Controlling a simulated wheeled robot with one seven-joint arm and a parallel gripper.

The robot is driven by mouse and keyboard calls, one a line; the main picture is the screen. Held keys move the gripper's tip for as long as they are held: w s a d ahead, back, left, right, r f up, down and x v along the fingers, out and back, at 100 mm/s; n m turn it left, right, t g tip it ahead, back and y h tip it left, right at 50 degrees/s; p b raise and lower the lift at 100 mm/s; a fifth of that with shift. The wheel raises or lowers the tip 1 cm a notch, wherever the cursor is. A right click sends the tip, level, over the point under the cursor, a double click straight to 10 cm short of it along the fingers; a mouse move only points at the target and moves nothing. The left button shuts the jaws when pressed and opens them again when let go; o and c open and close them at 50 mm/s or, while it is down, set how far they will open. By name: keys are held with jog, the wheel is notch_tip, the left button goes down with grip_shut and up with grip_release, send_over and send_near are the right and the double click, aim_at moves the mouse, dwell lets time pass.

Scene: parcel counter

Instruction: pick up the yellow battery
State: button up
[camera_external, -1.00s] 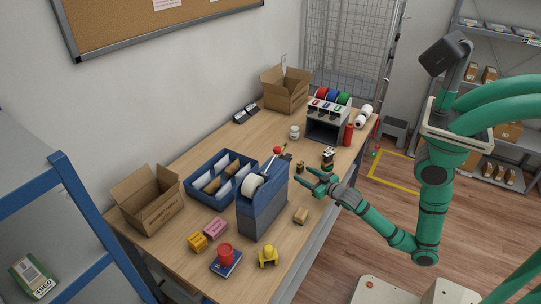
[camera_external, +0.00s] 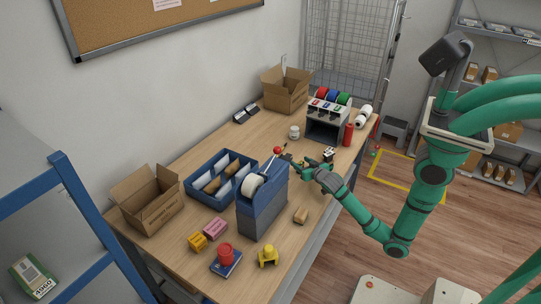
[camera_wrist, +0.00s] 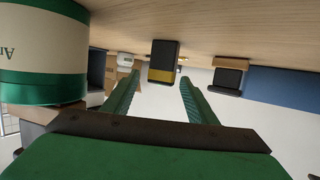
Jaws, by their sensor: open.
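The yellow battery (camera_wrist: 163,62), a dark block with a yellow band, stands on the wooden counter in the wrist view. It is ahead of my gripper (camera_wrist: 159,78), between the lines of the two green fingers, and looks apart from them. In the external view my gripper (camera_external: 303,165) is low over the counter, right of the blue-grey tape dispenser (camera_external: 262,205). It is open and empty. My fingers largely hide the battery there, so I cannot tell the exact gap.
A second dark block (camera_wrist: 228,75) stands to the right in the wrist view. A red cylinder (camera_external: 348,135) and a grey rack with coloured rolls (camera_external: 326,122) stand beyond my gripper. A small brown box (camera_external: 301,216) lies nearer the counter's front edge.

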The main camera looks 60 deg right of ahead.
jog(key=shift+f+x, duration=0.2)
jog(key=shift+x, duration=2.05)
jog(key=shift+s, duration=0.1)
jog(key=c, duration=1.1)
jog(key=shift+c, duration=0.2)
jog(key=shift+r, duration=0.15)
